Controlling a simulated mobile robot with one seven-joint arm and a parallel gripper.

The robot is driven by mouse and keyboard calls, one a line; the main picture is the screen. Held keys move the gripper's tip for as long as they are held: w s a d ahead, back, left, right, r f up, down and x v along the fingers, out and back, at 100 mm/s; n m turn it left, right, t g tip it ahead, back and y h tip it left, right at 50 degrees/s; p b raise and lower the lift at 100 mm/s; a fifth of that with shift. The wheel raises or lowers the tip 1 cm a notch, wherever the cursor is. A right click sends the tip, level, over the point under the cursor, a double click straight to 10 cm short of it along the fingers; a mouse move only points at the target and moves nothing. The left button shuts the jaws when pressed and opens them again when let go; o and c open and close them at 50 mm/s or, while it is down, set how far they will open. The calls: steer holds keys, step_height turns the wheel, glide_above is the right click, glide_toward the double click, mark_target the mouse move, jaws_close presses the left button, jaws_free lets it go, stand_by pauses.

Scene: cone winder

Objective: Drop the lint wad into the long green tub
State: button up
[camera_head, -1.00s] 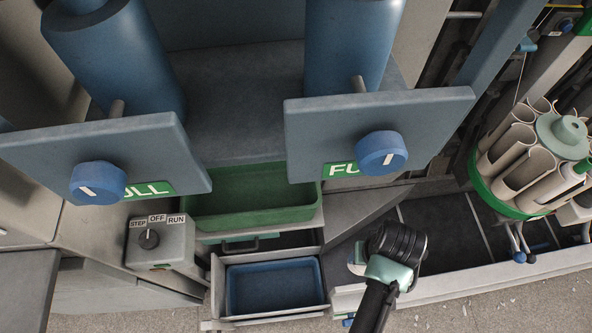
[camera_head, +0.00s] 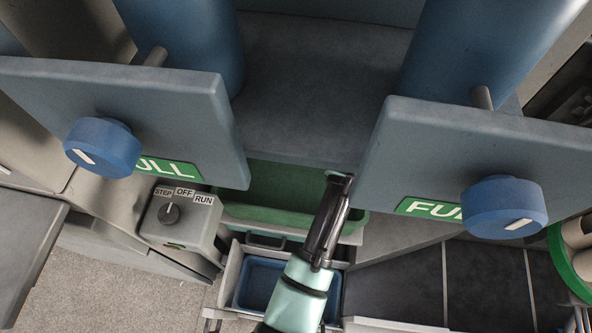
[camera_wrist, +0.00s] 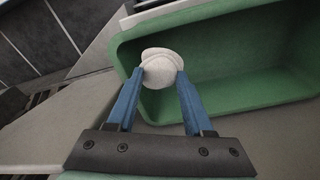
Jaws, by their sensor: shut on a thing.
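The lint wad (camera_wrist: 158,68) is a small whitish lump held between the blue fingertips of my gripper (camera_wrist: 158,78) in the wrist view. My gripper is shut on it. In that view the wad shows against the inside of the long green tub (camera_wrist: 245,105), near one end of the tub. In the head view the green tub (camera_head: 268,198) sits under the blue-grey housing, and my arm reaches up over its right part. The wad and the fingertips cannot be made out in the head view.
Two blue-grey panels with blue knobs (camera_head: 102,147) (camera_head: 503,206) hang on either side above the tub. A STEP/OFF/RUN switch box (camera_head: 180,218) stands at the left. A blue bin (camera_head: 258,281) lies in the open drawer below. Dark floor panels (camera_head: 485,280) lie at the right.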

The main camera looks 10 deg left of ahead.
steer(key=shift+w+a+f, duration=0.1)
steer(key=shift+w+a, duration=0.1)
steer(key=shift+a, duration=0.25)
steer(key=b, duration=0.3)
glide_above(284, 190)
steer(key=s+d, duration=0.2)
steer(key=d, duration=0.2)
steer(key=f, duration=0.5)
steer(key=shift+w+a+f, duration=0.15)
steer(key=shift+w+a, duration=0.05)
steer(key=shift+a, duration=0.05)
steer(key=shift+w+a+f+b, duration=0.3)
steer(key=shift+a+f, duration=0.4)
steer(key=shift+a, duration=0.25)
steer(key=shift+w+a+f+b, duration=0.25)
steer(key=shift+a+f, duration=0.4)
steer(key=shift+a, duration=0.3)
steer(key=shift+f, duration=0.6)
steer(key=o, duration=1.3)
